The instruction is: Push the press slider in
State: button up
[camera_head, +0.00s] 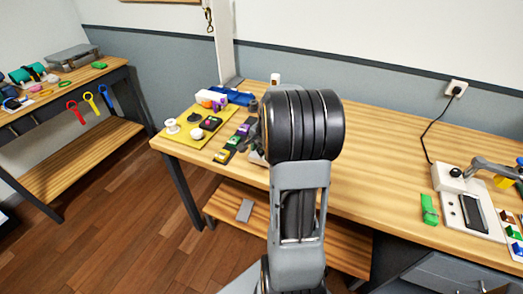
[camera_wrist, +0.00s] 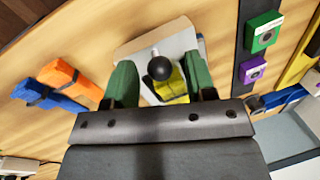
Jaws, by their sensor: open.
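In the wrist view my gripper (camera_wrist: 160,72) is open, with its two green fingers spread apart. Between them is a round black knob (camera_wrist: 159,68), which looks like the handle of the press slider. A yellow block (camera_wrist: 172,88) sits beside and below the knob. Both are over a pale plate (camera_wrist: 142,46) on the wooden table. I cannot tell whether the fingers touch the knob or block. The gripper's dark palm hides the near part of the plate. In the head view my arm hides most of this spot; only a bit of the pale plate (camera_head: 256,157) shows.
A dark strip with green (camera_wrist: 263,32) and purple (camera_wrist: 254,70) blocks lies to the right in the wrist view. Orange (camera_wrist: 66,78) and blue (camera_wrist: 47,98) pieces lie left. In the head view a yellow board (camera_head: 178,142) holds small items; the table's middle right (camera_head: 375,155) is clear.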

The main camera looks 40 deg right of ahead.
jog(key=shift+c, duration=0.5)
grip_shut()
jog(key=shift+w, duration=0.1)
